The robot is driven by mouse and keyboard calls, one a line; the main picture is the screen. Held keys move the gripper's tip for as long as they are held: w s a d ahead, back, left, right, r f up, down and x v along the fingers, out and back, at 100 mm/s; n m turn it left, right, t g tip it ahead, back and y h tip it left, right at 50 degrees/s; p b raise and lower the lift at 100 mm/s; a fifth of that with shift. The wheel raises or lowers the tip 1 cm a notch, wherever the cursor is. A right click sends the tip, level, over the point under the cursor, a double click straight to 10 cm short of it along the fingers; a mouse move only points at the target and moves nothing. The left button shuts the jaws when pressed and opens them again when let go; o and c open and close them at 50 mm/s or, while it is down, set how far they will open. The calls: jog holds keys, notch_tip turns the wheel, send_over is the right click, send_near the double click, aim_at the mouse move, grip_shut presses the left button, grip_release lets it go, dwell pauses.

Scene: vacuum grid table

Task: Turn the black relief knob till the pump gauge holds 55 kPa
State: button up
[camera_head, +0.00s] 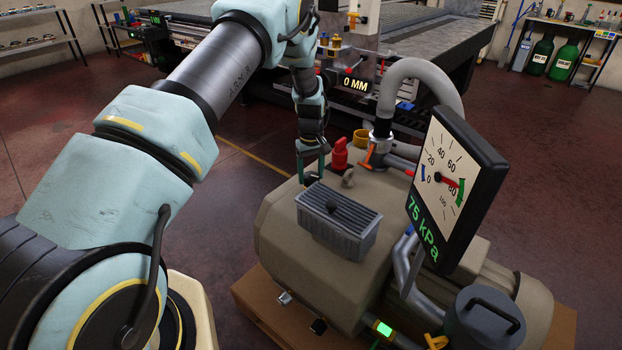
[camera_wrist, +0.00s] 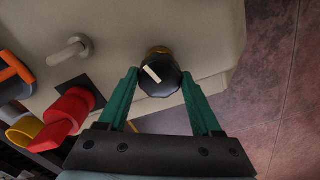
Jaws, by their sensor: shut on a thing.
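The black relief knob (camera_wrist: 160,78) sits on a brass-coloured stem on the pump's top, and its white pointer mark slants to the upper left in the wrist view. My gripper (camera_wrist: 160,74) has its green fingers on either side of the knob, shut on it. In the head view my gripper (camera_head: 312,172) is at the far left end of the pump (camera_head: 285,225), and the knob cannot be made out there. The pump gauge (camera_head: 452,190) faces left on the right side; it reads 75 kPa in green digits. Its red needle points right, past 60.
A red knob (camera_head: 340,153) and a grey lever (camera_head: 348,178) stand close to my gripper on the pump top. An orange-handled valve (camera_head: 373,157) and a grey hose (camera_head: 430,75) are behind. The grid table (camera_head: 430,35), showing 0 MM, stands further back.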

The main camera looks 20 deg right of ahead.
aim_at(311, 175)
jog(key=n+b, duration=0.1)
jog(key=n, duration=0.5)
jog(key=shift+b, duration=0.3)
jog(key=n, duration=0.6)
dwell(0.4)
jog(key=o, duration=1.4)
notch_tip(311, 175, up, 11)
jog(key=shift+f+b, duration=0.1)
jog(key=shift+b, duration=0.8)
